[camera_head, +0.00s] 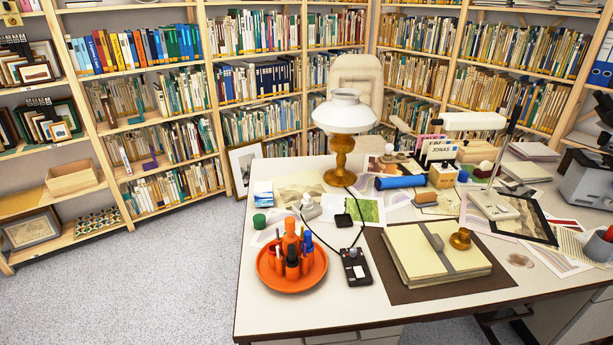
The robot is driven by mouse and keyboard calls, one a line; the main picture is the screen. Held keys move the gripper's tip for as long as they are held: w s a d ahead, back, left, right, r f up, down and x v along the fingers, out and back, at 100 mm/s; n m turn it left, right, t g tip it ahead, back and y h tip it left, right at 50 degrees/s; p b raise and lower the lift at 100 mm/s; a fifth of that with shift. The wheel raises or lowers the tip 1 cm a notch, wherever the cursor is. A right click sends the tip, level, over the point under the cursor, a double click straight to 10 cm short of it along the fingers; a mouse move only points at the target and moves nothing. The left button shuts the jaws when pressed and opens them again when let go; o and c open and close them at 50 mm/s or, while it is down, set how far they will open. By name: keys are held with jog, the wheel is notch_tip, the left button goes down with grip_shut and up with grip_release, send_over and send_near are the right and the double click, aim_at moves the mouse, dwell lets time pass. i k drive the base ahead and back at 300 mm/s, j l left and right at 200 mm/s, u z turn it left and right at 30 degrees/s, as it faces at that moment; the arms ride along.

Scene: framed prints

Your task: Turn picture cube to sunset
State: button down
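A small boxy block with pale blue, white and darker blue on it (263,192) stands at the left back edge of the desk (350,325). It looks like the picture cube, but it is too small to tell what its pictures show. I cannot make out a sunset on its visible faces, and its far sides are hidden. My gripper is not in view.
Near the block are a green-lidded jar (259,221), a lamp (341,130) and loose prints. An orange tray (291,285) with pens and a black device (356,267) lie nearer. Open floor (150,285) lies left of the desk, before bookshelves.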

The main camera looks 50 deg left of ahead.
aim_at(263, 190)
jog(key=u, duration=2.4)
jog(key=i+j+z, duration=0.1)
